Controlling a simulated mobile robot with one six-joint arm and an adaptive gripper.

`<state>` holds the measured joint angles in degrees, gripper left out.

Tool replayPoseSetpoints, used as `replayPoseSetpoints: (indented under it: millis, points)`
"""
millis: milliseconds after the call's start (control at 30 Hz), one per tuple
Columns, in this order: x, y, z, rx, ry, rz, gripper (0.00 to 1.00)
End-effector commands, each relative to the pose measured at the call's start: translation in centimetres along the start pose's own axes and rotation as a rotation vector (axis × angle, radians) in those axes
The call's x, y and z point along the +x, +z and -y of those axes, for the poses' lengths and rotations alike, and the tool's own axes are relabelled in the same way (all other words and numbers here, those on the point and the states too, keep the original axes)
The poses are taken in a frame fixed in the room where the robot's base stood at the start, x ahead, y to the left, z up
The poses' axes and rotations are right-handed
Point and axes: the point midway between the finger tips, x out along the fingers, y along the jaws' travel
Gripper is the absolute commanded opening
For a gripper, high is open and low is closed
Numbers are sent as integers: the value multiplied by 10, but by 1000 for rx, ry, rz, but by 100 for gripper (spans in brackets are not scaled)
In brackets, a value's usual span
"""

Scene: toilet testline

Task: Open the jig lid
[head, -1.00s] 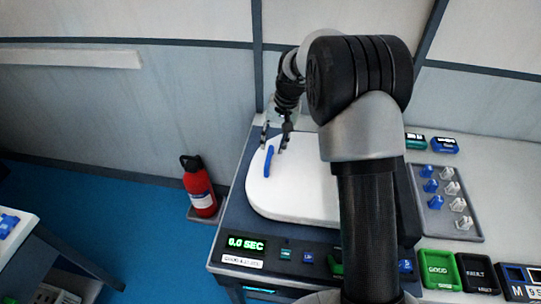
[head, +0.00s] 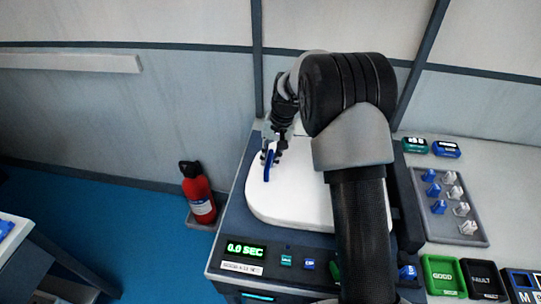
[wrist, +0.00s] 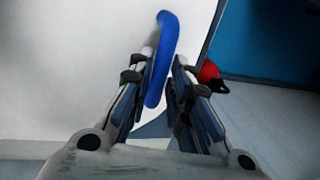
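The jig lid (head: 290,205) is a white rounded plate lying flat on the grey test bench, with a blue bar handle (head: 267,166) near its left edge. My gripper (head: 272,156) is at the far part of this handle, with its fingers pointing down. In the wrist view the blue handle (wrist: 162,60) lies between the fingertips of my gripper (wrist: 166,68), close to the left finger. A gap shows on the right finger's side, so the fingers are open around the handle. My arm hides the right part of the lid.
A timer display (head: 246,250) and small buttons line the bench front. A grey tray (head: 470,215) of blue and white parts is at right, with green GOOD (head: 443,277) and black FAULT (head: 482,279) boxes below. A red extinguisher (head: 198,192) stands left of the bench.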

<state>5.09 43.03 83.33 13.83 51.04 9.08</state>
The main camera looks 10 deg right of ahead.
Motion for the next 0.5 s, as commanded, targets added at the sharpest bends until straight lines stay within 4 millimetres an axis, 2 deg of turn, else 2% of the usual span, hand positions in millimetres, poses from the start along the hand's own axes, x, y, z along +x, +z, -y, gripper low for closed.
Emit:
replayPoseSetpoints:
  millis: [200, 500]
  points:
    - [0, 0, 0, 0, 0, 0, 1]
    - [0, 0, 0, 0, 0, 0, 0]
